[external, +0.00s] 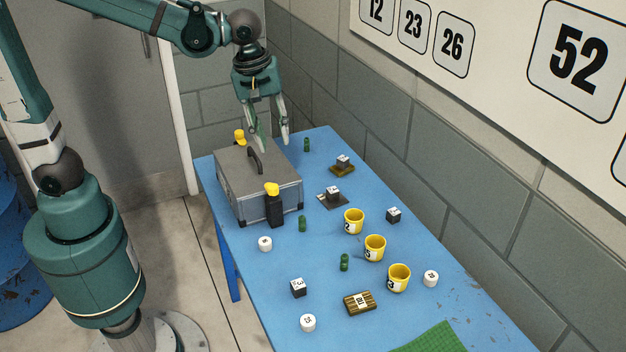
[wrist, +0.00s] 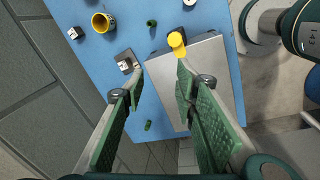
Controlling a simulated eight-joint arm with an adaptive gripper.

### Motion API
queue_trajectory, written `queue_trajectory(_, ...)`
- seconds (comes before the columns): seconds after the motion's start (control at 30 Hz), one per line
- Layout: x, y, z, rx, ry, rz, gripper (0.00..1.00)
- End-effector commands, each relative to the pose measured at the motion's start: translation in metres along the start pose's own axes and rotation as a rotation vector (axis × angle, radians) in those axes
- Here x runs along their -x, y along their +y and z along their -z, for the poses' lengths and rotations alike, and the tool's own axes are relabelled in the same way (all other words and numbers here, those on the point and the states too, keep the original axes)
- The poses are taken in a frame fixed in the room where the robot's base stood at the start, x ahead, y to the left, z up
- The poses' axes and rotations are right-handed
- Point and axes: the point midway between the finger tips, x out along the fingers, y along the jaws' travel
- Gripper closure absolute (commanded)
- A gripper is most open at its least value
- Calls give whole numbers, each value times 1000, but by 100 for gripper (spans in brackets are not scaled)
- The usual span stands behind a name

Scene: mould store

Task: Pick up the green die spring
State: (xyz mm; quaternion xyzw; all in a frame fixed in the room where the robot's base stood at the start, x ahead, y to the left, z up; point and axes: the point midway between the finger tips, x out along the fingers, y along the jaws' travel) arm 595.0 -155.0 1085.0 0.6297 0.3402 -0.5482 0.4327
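Three small green die springs stand on the blue table: one near the far edge (external: 307,144), one beside the grey case (external: 302,223), and one near the yellow cups (external: 344,262). In the wrist view, one spring (wrist: 147,125) is below and between my fingers, and another (wrist: 151,23) is near the top edge. My gripper (external: 273,142) is open and empty, above the far end of the case. In the wrist view its green-padded fingers (wrist: 160,78) are spread well apart. It touches no spring.
The grey case (external: 256,204) with a raised handle stands close by my gripper. A black, yellow-topped object (external: 273,205) stands against its front. Yellow cups (external: 375,247), a dark cube on a plate (external: 333,193) and white cylinders (external: 308,322) are spread about. A block wall borders the table's right side.

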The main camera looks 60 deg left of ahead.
Motion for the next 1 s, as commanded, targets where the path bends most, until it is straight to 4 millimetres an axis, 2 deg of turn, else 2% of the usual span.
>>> queue_trajectory(0.03, 0, 8, -4, 30, -3, 12, 71)
queue_trajectory(0.4, -24, 46, -37, 288, -4, 111, 71)
queue_trajectory(0.73, -44, 66, -60, 451, 15, 175, 71)
queue_trajectory(1.0, -102, 56, -61, 456, 15, 176, 71)
